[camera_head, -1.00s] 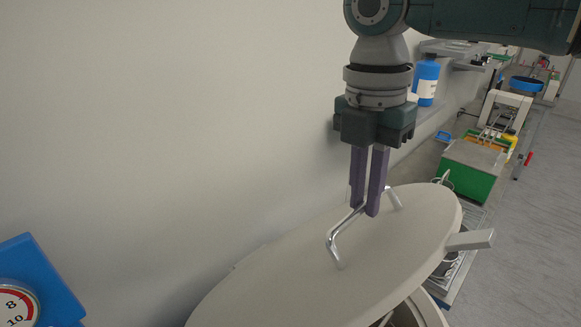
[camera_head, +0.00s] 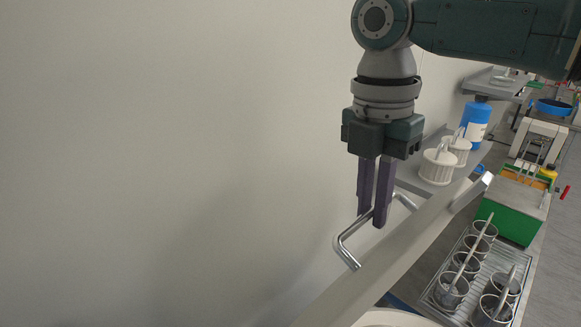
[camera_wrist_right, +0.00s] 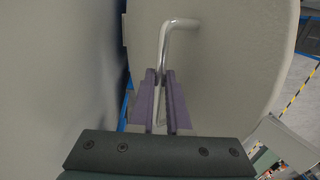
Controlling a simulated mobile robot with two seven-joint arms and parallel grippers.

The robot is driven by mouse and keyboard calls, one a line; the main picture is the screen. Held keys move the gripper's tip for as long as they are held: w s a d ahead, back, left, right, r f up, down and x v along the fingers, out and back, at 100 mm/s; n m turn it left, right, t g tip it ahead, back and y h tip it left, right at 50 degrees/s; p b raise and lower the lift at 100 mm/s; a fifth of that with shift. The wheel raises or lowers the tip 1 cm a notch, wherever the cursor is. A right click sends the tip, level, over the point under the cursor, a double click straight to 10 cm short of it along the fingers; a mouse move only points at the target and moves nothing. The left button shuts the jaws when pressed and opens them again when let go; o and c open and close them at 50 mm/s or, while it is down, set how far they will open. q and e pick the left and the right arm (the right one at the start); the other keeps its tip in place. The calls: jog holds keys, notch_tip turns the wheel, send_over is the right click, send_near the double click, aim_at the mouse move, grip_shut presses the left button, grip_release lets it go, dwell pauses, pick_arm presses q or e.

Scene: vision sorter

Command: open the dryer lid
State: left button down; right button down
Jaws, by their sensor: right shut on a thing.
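The dryer lid (camera_head: 405,245) is a pale disc, seen nearly edge-on in the head view and tilted steeply up near the wall. Its bent metal handle (camera_head: 347,246) sits on the side toward the wall. My right gripper (camera_head: 373,215) points down and is shut on the handle. In the right wrist view the fingers (camera_wrist_right: 161,82) close around the handle bar (camera_wrist_right: 177,24), with the lid face (camera_wrist_right: 240,60) behind it. Part of the pale dryer rim (camera_head: 395,318) shows at the bottom edge. My left gripper is out of view.
White lidded jars (camera_head: 437,167) and a blue bottle (camera_head: 475,125) stand behind. A green box (camera_head: 512,215) is further right. The wall is close on the left.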

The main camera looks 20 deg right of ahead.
jog(key=shift+w+a+f, duration=0.1)
jog(key=shift+a, duration=0.15)
jog(key=c, duration=0.9)
grip_release()
jog(key=r+b, duration=0.1)
jog(key=r, duration=0.2)
jog(key=r+b, duration=0.2)
jog(key=r, duration=0.1)
jog(key=r+b, duration=0.1)
jog(key=r, duration=0.3)
jog(key=shift+w+a+b, duration=0.1)
jog(key=shift+w+b, duration=0.2)
